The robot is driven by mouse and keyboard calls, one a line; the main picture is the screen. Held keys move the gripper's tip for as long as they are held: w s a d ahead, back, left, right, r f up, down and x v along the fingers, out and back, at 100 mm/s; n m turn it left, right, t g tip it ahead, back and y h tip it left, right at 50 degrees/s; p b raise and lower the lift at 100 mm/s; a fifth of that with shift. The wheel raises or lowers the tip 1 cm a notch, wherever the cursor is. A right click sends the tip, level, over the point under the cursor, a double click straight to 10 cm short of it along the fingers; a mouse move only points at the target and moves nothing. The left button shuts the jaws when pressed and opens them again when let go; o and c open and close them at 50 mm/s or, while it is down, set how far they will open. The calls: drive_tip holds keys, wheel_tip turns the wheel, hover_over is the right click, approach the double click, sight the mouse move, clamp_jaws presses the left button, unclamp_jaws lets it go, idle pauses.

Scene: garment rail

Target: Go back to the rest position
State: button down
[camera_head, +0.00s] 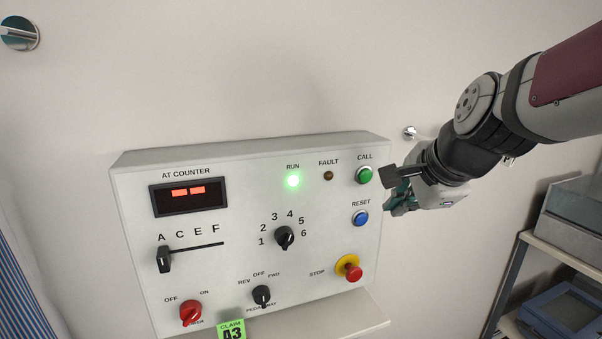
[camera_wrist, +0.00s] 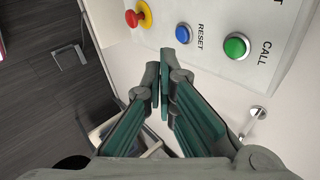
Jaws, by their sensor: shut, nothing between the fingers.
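My gripper (camera_head: 388,200) is at the right edge of the control box (camera_head: 140,262) in the head view, near the green CALL button (camera_head: 364,175) and the blue RESET button (camera_head: 361,217). In the wrist view my gripper (camera_wrist: 160,88) has its two fingers together with nothing between them. Beyond the fingertips there are the blue RESET button (camera_wrist: 183,33), the green CALL button (camera_wrist: 236,46) and the red STOP button (camera_wrist: 131,18). Whether the fingertips touch the box cannot be told.
The green RUN lamp (camera_head: 293,181) is lit and the FAULT lamp (camera_head: 328,175) is dark. The counter display (camera_head: 188,198) shows two red dashes. A shelf unit (camera_head: 512,275) stands at the right. A wall hook (camera_head: 410,132) is near my arm.

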drive_tip(key=s+f+n+g, duration=0.1)
drive_tip(key=s+n, duration=0.7)
drive_tip(key=s, duration=0.2)
drive_tip(key=s+f+n+g+h, duration=0.1)
drive_tip(key=s+f+n, duration=0.1)
drive_tip(key=s+n, duration=0.6)
drive_tip(key=s, duration=0.3)
drive_tip(key=shift+d+f, duration=0.25)
idle(5.6)
